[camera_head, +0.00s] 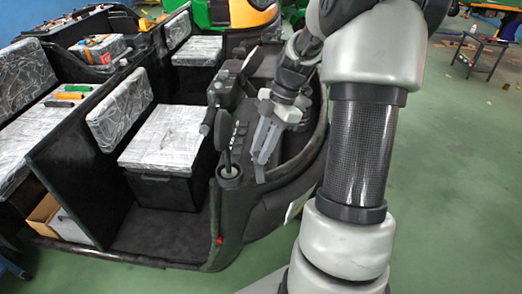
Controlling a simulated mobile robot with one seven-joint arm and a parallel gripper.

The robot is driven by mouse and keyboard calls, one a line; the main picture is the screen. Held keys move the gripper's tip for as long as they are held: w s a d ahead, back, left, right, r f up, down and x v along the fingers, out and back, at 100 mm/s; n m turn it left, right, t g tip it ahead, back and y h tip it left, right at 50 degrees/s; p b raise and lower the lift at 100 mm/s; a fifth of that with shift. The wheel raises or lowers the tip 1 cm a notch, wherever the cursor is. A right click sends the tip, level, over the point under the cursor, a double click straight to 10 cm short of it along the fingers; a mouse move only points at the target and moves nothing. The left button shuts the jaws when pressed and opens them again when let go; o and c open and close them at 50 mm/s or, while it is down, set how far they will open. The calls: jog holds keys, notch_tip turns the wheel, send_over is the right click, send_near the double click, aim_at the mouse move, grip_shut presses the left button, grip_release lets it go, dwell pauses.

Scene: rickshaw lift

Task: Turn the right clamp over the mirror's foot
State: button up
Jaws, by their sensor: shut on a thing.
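My gripper (260,160) reaches down from my arm over the dark front panel of the rickshaw. Its light grey fingers are close together, shut on a small part at their tips that I take to be the right clamp; the fingers mostly hide it. Just left of the fingers, a dark rounded piece on a thin upright stalk (223,130), which looks like the mirror, stands on a round dark foot (229,173). The fingertips are a short way right of this foot. I cannot make out how the clamp lies relative to the foot.
The rickshaw's open cab holds a silver-patterned seat (165,137) and backrest (120,105) to the left. A cardboard box (43,214) lies low at the far left. Green floor (455,190) is clear at right, with a small dark table (481,52) farther back.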

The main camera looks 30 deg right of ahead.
jog(key=m+t+b, duration=0.1)
jog(key=m, duration=0.1)
jog(key=m+b, duration=0.2)
jog(key=shift+s+f+t, duration=0.15)
jog(key=shift+f+t, duration=0.05)
jog(key=shift+t, duration=0.2)
jog(key=m+t+h+b, duration=0.1)
jog(key=m+b, duration=0.2)
jog(key=m, duration=0.2)
jog(key=shift+s+a+b, duration=0.1)
jog(key=shift+b, duration=0.3)
jog(key=m+t+h+b, duration=0.1)
jog(key=m+b, duration=0.1)
jog(key=m, duration=0.1)
jog(key=shift+s+a+r, duration=0.1)
jog(key=shift+a, duration=0.05)
jog(key=shift+r+m+t+h+b, duration=0.15)
jog(key=shift+m+h, duration=0.3)
jog(key=shift+m, duration=0.55)
jog(key=shift+f+m+t+h+b, duration=0.2)
jog(key=shift+m+h, duration=0.25)
jog(key=shift+m, duration=0.55)
jog(key=o, duration=1)
jog(key=shift+o, duration=0.2)
